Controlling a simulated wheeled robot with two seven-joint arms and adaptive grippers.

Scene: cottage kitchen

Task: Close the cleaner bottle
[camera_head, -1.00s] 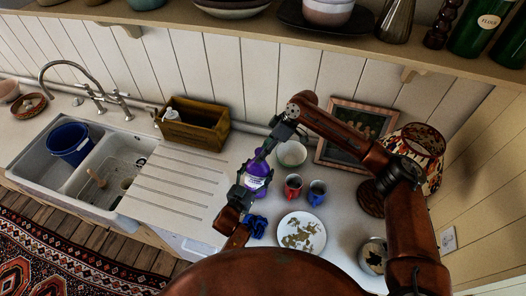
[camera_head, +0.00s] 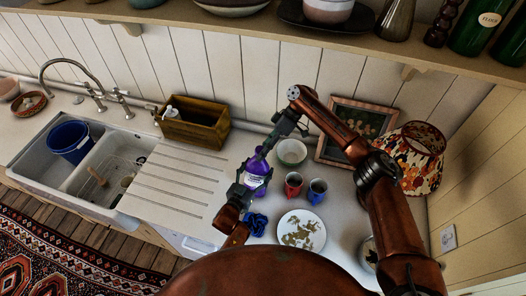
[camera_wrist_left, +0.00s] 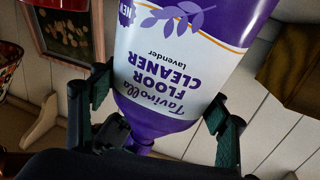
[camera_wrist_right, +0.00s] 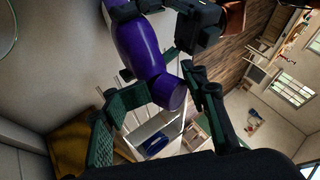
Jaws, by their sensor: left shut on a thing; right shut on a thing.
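My left gripper (camera_head: 244,188) is shut on the bottle's body, with a finger on each side. My right gripper (camera_head: 266,149) is at the bottle's top. In the right wrist view, its fingers are shut on the purple cap (camera_wrist_right: 172,93), which lines up with the bottle's end. I cannot tell how tightly the cap sits; the join is partly hidden by fingers.
A wooden box (camera_head: 195,125) stands behind the draining board. A lamp (camera_head: 425,150) and framed picture (camera_head: 352,128) stand at the right.

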